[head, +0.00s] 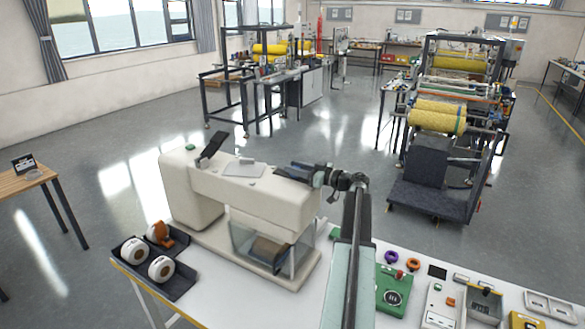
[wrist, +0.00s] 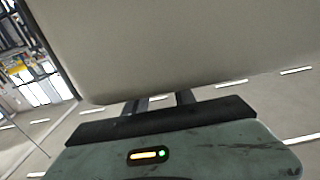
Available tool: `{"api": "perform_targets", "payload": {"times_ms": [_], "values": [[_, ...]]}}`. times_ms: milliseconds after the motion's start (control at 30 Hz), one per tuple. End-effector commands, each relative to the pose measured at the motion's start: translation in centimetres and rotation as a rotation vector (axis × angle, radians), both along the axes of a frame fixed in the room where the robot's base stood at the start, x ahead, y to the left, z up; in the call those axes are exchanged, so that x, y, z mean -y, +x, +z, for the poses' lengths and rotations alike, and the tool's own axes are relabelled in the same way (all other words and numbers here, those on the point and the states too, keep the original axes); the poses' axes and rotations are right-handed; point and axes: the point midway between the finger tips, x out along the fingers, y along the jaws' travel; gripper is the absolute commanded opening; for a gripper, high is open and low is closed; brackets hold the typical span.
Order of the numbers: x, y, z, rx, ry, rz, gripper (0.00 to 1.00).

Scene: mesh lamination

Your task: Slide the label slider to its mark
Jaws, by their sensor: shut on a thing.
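The beige machine (head: 235,195) stands on the white table, with a clear-walled box under its right end. My gripper (head: 284,170) is at the far side of the machine's top, near its right end. In the wrist view, its two dark fingers (wrist: 160,102) stand a little apart and run behind a large beige surface (wrist: 170,45) that hides their tips. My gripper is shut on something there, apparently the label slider. The slider and its mark cannot be made out in either view.
A black tray (head: 183,284) with white rolls lies left of the machine. A green box (head: 393,290) and several small parts are at the right of the table. My arm crosses the middle. A small wooden table (head: 22,183) stands at far left.

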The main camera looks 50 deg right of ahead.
Motion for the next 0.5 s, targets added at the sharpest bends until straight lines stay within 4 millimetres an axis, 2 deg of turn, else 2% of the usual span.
{"api": "perform_targets", "payload": {"times_ms": [133, 167, 233, 500], "values": [[0.07, 0.1, 0.05, 0.001, 0.0, -0.002, 0.0], [0.08, 0.11, 0.05, 0.001, 0.0, -0.002, 0.34], [0.08, 0.11, 0.05, 0.001, 0.0, -0.002, 0.53], [0.03, 0.12, 0.05, 0.001, 0.0, -0.001, 0.53]]}}
